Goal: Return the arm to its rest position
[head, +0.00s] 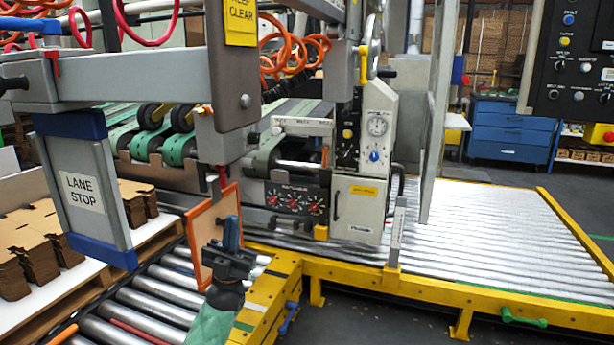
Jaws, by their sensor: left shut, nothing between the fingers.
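My left gripper (230,250) is dark, at the end of my green and black arm, which comes up from the bottom of the head view. Its fingers point up and are shut with nothing between them. It is in front of an orange-framed panel (203,240) and above the roller conveyor; I cannot tell whether it touches the panel. My right gripper is not in view.
A "LANE STOP" plate (82,195) hangs at the left, near stacked cardboard blanks (35,225). A yellow-framed roller bed (480,225) lies at the right. A machine cabinet (360,210) stands in the middle. A control panel (570,65) hangs at the upper right.

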